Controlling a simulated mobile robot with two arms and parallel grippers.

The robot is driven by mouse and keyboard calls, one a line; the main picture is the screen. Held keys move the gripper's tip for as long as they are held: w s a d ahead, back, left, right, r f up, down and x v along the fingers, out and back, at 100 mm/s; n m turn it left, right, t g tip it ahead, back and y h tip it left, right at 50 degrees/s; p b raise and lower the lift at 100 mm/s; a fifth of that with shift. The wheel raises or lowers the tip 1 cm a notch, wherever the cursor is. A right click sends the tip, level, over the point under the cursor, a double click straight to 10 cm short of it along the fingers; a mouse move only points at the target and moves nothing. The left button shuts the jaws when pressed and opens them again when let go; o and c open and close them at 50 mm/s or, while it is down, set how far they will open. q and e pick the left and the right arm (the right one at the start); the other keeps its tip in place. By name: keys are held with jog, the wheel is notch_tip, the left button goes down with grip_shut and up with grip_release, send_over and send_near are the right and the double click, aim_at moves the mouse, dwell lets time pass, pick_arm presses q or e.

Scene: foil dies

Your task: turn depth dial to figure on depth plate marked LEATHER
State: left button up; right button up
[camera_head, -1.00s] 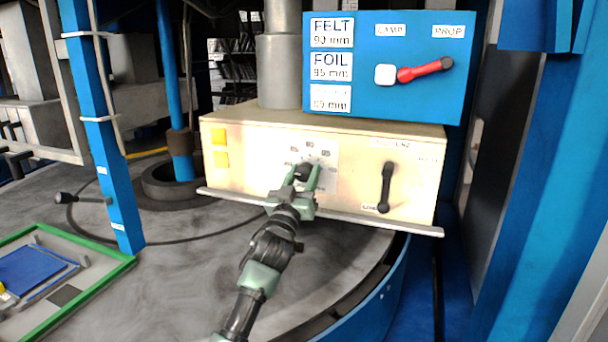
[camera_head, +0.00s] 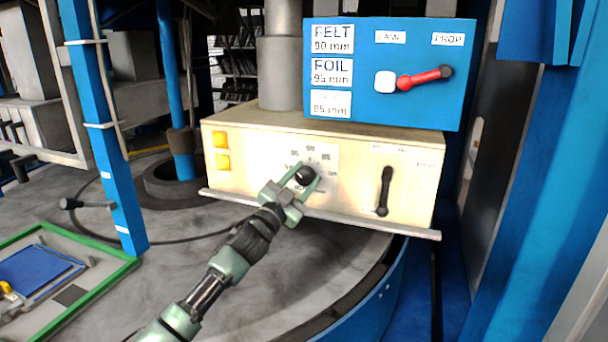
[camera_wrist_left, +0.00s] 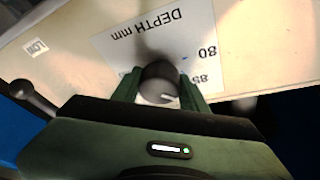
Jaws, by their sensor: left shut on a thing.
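The depth dial (camera_head: 305,174) is a dark round knob on the front of the cream box. My left gripper (camera_head: 304,180) is shut on it, a green finger on either side. In the left wrist view the dial (camera_wrist_left: 158,84) sits between the fingers, with a short white mark at its lower right. The white scale (camera_wrist_left: 185,45) reads DEPTH mm upside down, with 80 and 85 visible; I cannot tell which figure the mark meets. The lowest depth plate (camera_head: 330,104) looks like 85 mm, its name washed out by glare. My right gripper is not in view.
Above it are plates for FELT (camera_head: 332,39) and FOIL (camera_head: 332,72), on a blue box with a red lever (camera_head: 424,78). A black lever (camera_head: 385,190) is right of the dial. A metal ledge (camera_head: 330,218) runs below. A green-edged tray (camera_head: 85,290) lies left.

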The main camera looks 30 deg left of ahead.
aim_at(301, 181)
pick_arm(q)
jog(key=shift+m, duration=0.6)
jog(key=o, duration=1.4)
jog(key=b+v, duration=0.2)
jog(key=v, duration=0.4)
jog(key=shift+s+a+f+b, duration=0.1)
jog(key=shift+s+f+b, duration=0.1)
jog(key=shift+b, duration=0.15)
jog(key=shift+s, duration=0.65)
jog(key=shift+f, duration=0.1)
